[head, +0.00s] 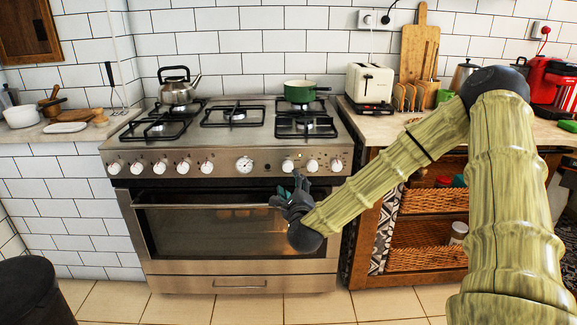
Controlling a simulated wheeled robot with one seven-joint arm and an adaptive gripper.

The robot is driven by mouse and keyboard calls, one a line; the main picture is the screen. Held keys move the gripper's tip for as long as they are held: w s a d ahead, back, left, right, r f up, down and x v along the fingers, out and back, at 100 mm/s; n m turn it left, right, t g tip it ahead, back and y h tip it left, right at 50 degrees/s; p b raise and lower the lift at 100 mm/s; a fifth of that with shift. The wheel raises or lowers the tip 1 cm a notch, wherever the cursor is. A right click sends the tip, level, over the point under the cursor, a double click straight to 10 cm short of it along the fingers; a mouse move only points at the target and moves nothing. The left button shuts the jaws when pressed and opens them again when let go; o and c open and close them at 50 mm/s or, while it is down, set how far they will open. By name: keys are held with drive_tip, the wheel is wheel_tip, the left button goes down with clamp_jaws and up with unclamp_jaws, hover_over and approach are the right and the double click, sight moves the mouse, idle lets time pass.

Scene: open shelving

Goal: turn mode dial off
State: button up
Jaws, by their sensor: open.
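The steel stove (225,142) has a row of white knobs along its front panel. A larger white dial (244,165) sits right of the middle of the row; no label is readable, so I cannot tell for sure which one is the mode dial. Other knobs, such as the one at the right end (336,165), flank it. My gripper (297,180) is open in front of the upper right part of the oven door, just below the right-hand knobs. It appears to hold nothing. Its dark fingers are small, and I cannot tell whether they touch the stove.
The oven door handle (200,206) runs across below the knobs, partly behind my gripper. A kettle (179,91) and a green pot (300,92) stand on the hob. A toaster (369,83) stands on the right counter. Wicker baskets (425,259) fill the shelves below it.

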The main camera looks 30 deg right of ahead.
sight(288, 167)
drive_tip(key=b+x, duration=0.1)
drive_tip(key=x, duration=0.9)
drive_tip(key=shift+w+d, duration=0.25)
drive_tip(key=shift+w, duration=0.05)
drive_tip(key=c, duration=1)
